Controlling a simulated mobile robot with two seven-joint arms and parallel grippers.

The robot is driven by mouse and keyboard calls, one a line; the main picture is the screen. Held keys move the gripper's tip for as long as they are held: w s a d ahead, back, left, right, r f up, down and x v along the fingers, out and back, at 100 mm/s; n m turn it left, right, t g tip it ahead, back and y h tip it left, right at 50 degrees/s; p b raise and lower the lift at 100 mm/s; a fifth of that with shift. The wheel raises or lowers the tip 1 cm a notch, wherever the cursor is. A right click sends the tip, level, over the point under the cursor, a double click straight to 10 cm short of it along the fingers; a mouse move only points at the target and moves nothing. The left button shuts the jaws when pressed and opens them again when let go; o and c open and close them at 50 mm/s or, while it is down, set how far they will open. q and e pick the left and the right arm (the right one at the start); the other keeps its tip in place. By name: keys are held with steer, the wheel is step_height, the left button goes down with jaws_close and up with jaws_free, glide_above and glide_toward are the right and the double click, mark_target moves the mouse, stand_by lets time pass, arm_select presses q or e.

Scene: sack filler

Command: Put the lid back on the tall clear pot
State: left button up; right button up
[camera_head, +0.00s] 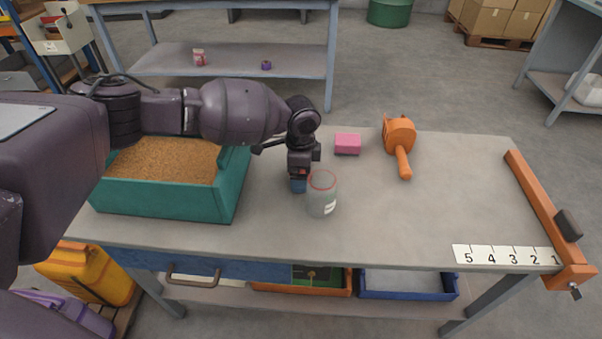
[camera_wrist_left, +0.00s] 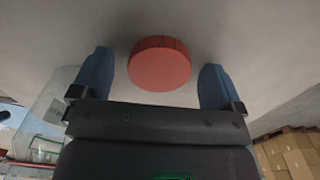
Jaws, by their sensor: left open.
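The tall clear pot (camera_head: 322,198) stands upright on the grey table, with a red ring around its open-looking top and a white label. It also shows in the left wrist view (camera_wrist_left: 47,110), at the left outside the fingers. The lid (camera_wrist_left: 160,62) is a round red disc with a ridged edge, seen between the two blue fingers in the left wrist view. A gap shows on each side of it. My left gripper (camera_head: 298,185) is open and low over the table, just left of the pot; it hides the lid in the head view. My right gripper is not in view.
A teal bin (camera_head: 160,202) of brown grains stands at left beneath my left arm. A pink block (camera_head: 347,143) and an orange tool (camera_head: 400,140) lie behind the pot. An orange bar (camera_head: 540,205) and numbered strip (camera_head: 505,255) lie at right. The table's middle right is clear.

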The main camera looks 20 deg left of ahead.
arm_select(q)
steer(key=c, duration=1)
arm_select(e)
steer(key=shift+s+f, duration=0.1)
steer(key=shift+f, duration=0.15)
arm_select(q)
step_height(320, 180, up, 20)
steer(key=p, duration=0.4)
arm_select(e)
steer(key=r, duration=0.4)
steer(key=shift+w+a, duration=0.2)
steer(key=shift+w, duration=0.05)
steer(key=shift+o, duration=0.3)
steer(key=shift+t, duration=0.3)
